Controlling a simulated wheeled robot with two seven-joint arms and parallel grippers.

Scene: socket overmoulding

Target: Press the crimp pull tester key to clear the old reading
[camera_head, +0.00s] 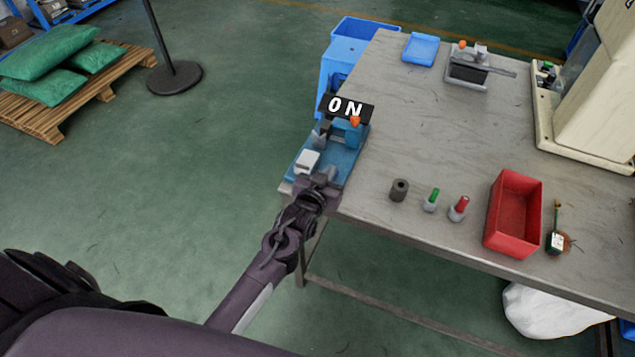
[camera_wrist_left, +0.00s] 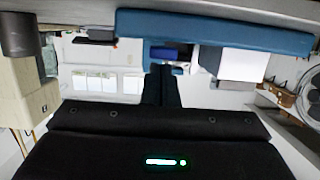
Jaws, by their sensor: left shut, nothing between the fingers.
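The crimp pull tester (camera_head: 342,158) has a blue base and stands at the table's left front corner. Its black display (camera_head: 347,108) reads "0 N". A white block that looks like its key (camera_head: 307,161) sits on the near left part of the base. My left gripper (camera_head: 320,180) is shut and empty at the near end of the tester, close to the white block. In the left wrist view the shut fingers (camera_wrist_left: 161,84) point toward the blue base (camera_wrist_left: 215,30), with the white block (camera_wrist_left: 232,63) beside them. I cannot tell whether they touch anything. My right gripper is not in view.
On the table (camera_head: 440,140) stand a dark cylinder (camera_head: 399,190), a green-topped piece (camera_head: 431,200), a red-topped piece (camera_head: 459,208) and a red bin (camera_head: 513,214). A blue tray (camera_head: 421,49) lies at the back. The table middle is clear.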

